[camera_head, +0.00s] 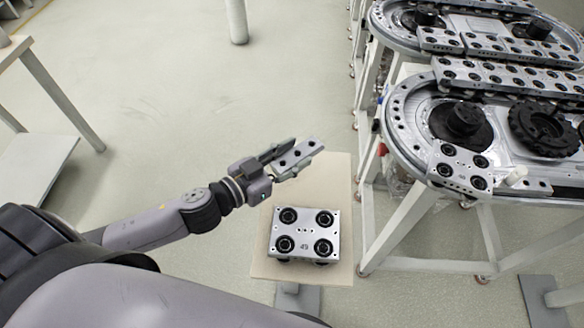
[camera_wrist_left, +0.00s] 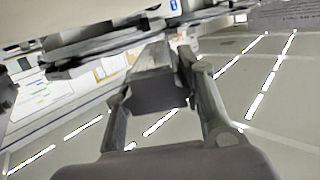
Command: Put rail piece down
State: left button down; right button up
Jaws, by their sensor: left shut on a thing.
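My left gripper (camera_head: 276,162) is shut on a silver rail piece (camera_head: 303,154) with a row of dark holes. It holds the piece tilted above the far part of a small beige table (camera_head: 342,190). In the left wrist view, the two fingers (camera_wrist_left: 160,98) stand on either side of the rail piece (camera_wrist_left: 152,72), seen there as a dark block. A square silver carriage (camera_head: 306,231) with black rollers and the number 49 lies on the near part of the table. My right gripper is not in view.
A ring track (camera_head: 397,132) on a white frame stands at the right, carrying several roller carriages. A second track (camera_head: 385,22) lies behind it. A table (camera_head: 35,75) stands at the far left. The floor between is clear.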

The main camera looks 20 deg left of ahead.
pick_arm(q)
jog(key=shift+f+b, duration=0.45)
jog(key=shift+f, duration=1.5)
jog(key=shift+f, duration=0.2)
jog(key=c, duration=1.1)
grip_release()
jog(key=shift+o, duration=0.2)
